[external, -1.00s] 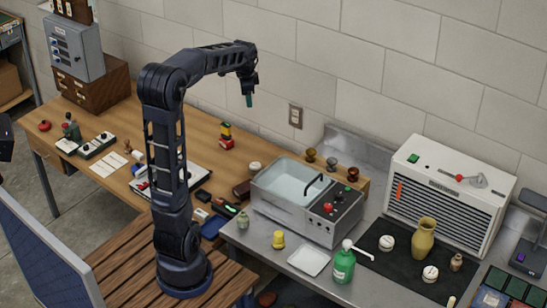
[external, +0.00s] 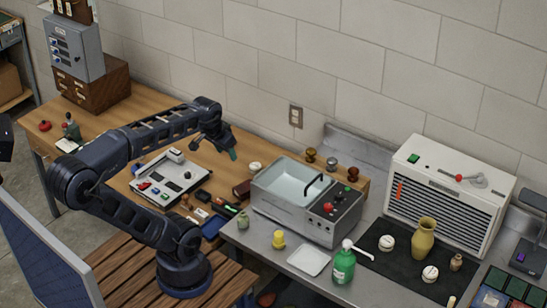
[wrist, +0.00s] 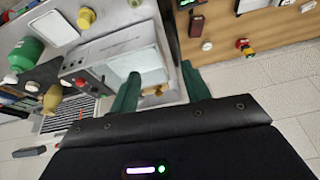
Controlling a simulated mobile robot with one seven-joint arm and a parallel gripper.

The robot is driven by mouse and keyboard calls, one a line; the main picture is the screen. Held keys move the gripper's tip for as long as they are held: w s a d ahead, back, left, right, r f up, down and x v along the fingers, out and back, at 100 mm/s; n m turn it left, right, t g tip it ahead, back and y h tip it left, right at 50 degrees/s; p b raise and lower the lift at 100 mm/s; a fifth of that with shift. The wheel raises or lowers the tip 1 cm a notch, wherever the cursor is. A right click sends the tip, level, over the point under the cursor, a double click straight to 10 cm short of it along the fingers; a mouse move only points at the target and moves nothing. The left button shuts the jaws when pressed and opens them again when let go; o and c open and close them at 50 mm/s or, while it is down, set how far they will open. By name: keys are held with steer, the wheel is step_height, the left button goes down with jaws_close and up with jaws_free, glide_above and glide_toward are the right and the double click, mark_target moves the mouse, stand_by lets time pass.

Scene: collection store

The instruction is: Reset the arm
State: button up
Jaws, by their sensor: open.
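My gripper (external: 231,153) is at the end of my dark arm, above the wooden bench, left of the steel water bath. It is small in this view. In the wrist view my gripper (wrist: 160,88) shows two green fingers set well apart with nothing held between them.
The wooden bench (external: 225,178) holds a white board (external: 150,199) with small items below the forearm. The water bath (external: 275,205) stands close to the right of the gripper. A green bottle (external: 344,266) and tan vase (external: 424,238) stand further right. The wall is behind.

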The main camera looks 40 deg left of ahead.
steer(key=shift+s+d+f+n, duration=0.2)
steer(key=shift+s+f, duration=0.15)
steer(key=shift+s, duration=0.25)
steer(key=shift+s+d+f+n, duration=0.1)
steer(key=shift+s+f+n, duration=0.15)
steer(key=shift+s, duration=0.3)
